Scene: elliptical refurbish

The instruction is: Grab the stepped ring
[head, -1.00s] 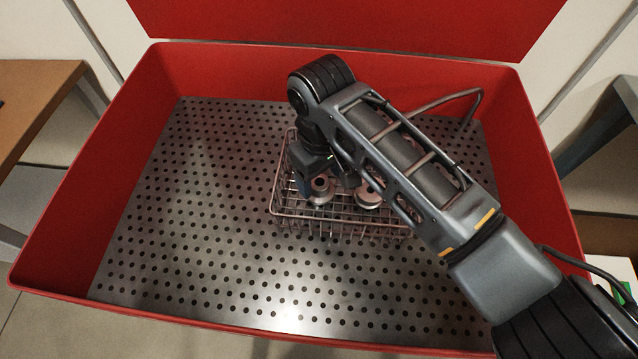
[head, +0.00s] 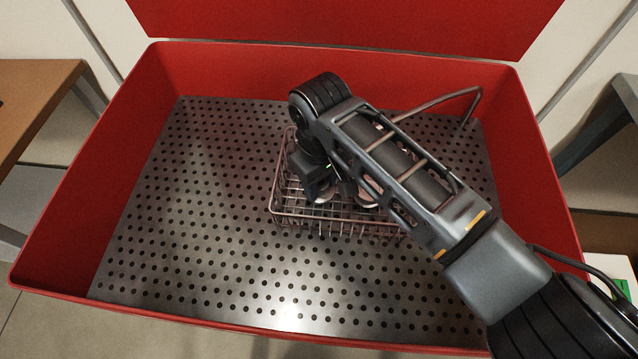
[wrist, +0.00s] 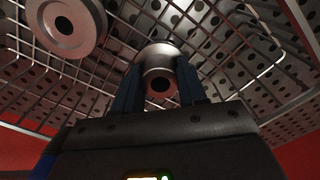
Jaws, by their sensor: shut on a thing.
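The stepped ring (wrist: 159,62), a grey metal part with a dark central hole, is between the two blue fingers of my gripper (wrist: 158,88) in the wrist view. My gripper is shut on it, with a finger against each side. In the head view my gripper (head: 320,178) is over the wire basket (head: 290,216), and the ring (head: 322,194) shows only partly below it. A second round metal part with a hole (wrist: 66,24) lies beside it to the left in the wrist view. I cannot tell whether the held ring touches the basket floor.
The wire basket stands on the perforated metal floor (head: 200,250) of a red-walled tub (head: 85,150). Its wire sides surround my gripper closely. The floor left of and in front of the basket is clear. A bent pipe (head: 440,100) rises behind my arm.

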